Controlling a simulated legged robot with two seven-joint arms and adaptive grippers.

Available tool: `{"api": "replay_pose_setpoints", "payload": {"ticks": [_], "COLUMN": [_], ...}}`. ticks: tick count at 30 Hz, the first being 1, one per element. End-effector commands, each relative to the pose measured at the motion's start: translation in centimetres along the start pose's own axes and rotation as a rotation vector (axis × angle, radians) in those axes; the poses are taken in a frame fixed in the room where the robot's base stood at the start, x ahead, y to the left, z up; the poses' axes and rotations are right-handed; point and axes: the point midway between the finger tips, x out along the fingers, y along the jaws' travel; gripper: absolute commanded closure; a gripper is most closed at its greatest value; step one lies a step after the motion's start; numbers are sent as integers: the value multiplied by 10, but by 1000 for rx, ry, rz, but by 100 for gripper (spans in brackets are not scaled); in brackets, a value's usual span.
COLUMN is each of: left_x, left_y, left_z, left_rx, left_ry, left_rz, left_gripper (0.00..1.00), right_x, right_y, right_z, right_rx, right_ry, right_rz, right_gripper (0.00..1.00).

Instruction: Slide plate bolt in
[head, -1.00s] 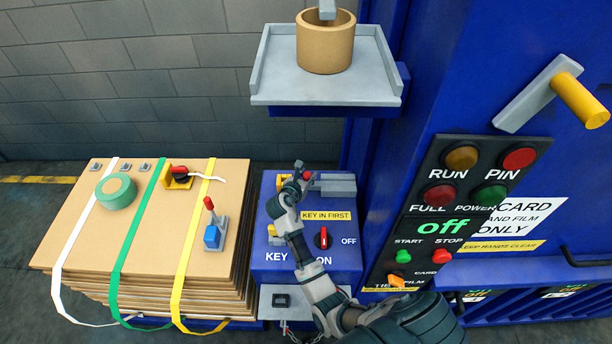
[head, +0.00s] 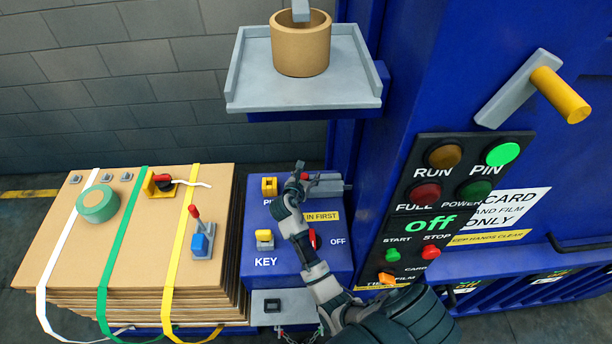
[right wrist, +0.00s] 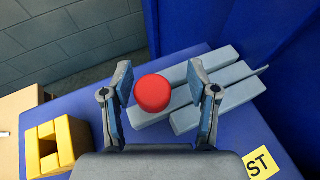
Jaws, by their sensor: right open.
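The plate bolt is a grey bar with a red knob (head: 304,176), at the back right of the blue control box top. In the right wrist view the round red knob (right wrist: 152,93) stands at the left end of the grey bars (right wrist: 190,88). My right gripper (head: 298,172) is at the knob. In the right wrist view its two fingers (right wrist: 158,104) are apart, one on each side of the knob, with gaps visible. The PIN lamp (head: 502,154) glows green. My left gripper is out of view.
A yellow block (head: 269,187) sits left of the bolt, with a yellow key piece (head: 264,239) nearer. A grey shelf (head: 250,92) with a brown roll (head: 300,50) hangs above. A strapped cardboard stack (head: 60,240) stands left. The blue machine wall is close on the right.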

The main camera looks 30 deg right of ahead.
Motion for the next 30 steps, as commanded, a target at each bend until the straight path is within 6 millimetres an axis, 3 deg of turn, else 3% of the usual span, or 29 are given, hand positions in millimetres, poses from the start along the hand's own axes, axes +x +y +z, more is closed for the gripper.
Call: {"api": "replay_pose_setpoints", "payload": {"ticks": [5, 12, 18, 30], "left_x": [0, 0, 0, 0], "left_y": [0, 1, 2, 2], "left_z": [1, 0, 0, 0], "left_rx": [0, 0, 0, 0], "left_ry": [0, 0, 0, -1], "left_rz": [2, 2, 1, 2], "left_gripper": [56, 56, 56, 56], "right_x": [-17, -68, -100, -112], "right_y": [2, 1, 0, -1], "right_z": [-1, -1, -1, -1], "right_rx": [-1, 1, 1, 0], "right_ry": [0, 3, 5, 5], "right_rz": [3, 2, 0, -1], "right_gripper": [40, 40, 40, 40]}}
